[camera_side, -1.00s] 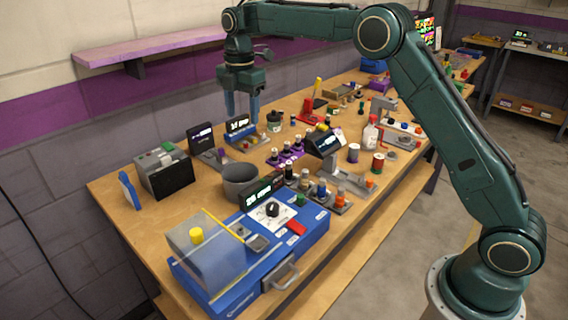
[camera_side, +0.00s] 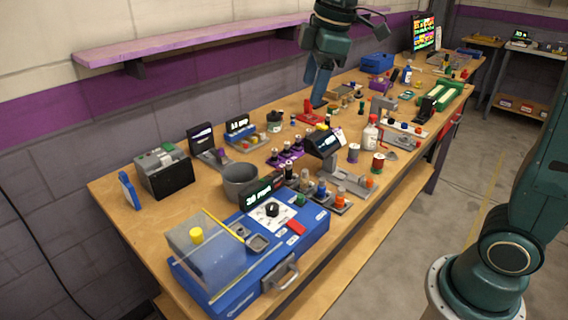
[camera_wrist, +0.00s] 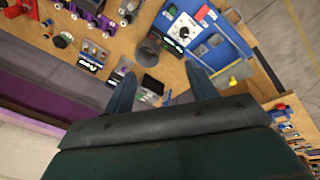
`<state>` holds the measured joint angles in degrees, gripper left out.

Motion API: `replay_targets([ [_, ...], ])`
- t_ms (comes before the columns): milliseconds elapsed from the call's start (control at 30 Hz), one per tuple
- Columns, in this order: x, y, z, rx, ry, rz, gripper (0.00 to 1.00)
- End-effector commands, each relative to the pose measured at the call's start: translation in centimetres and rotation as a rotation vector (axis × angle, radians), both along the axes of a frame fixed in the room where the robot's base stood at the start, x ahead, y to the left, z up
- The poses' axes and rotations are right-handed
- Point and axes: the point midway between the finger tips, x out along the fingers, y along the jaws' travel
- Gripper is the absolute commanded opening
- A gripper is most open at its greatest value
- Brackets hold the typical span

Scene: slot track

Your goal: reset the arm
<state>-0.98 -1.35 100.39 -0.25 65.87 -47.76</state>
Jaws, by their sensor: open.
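My gripper (camera_side: 318,88) hangs above the far half of the wooden workbench (camera_side: 118,205), near the back wall, its blue fingers pointing down. In the wrist view the two blue fingers (camera_wrist: 160,92) stand well apart with nothing between them, so it is open and empty. The fingertips overlap the bench items in the side view; they seem clear of them, though the exact height cannot be told.
A blue machine with a clear cover (camera_side: 205,250) fills the near end, beside a grey cup (camera_side: 240,182) and a grey-black box (camera_side: 165,172). Small items crowd the bench middle. A white bottle (camera_side: 370,135) stands near the front edge. A purple shelf (camera_side: 200,38) juts from the wall.

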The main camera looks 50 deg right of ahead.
Motion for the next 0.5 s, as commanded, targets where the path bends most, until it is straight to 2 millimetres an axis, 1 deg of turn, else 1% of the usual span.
replay_targets([
  [33,-1.4,-0.1,0.2,0.011,-0.013,-0.041,0.57],
  [267,-6.8,-0.3,-0.1,0.072,-0.067,-0.238,0.57],
  [500,-12.2,-0.5,-1.6,0.147,-0.123,-0.442,0.57],
])
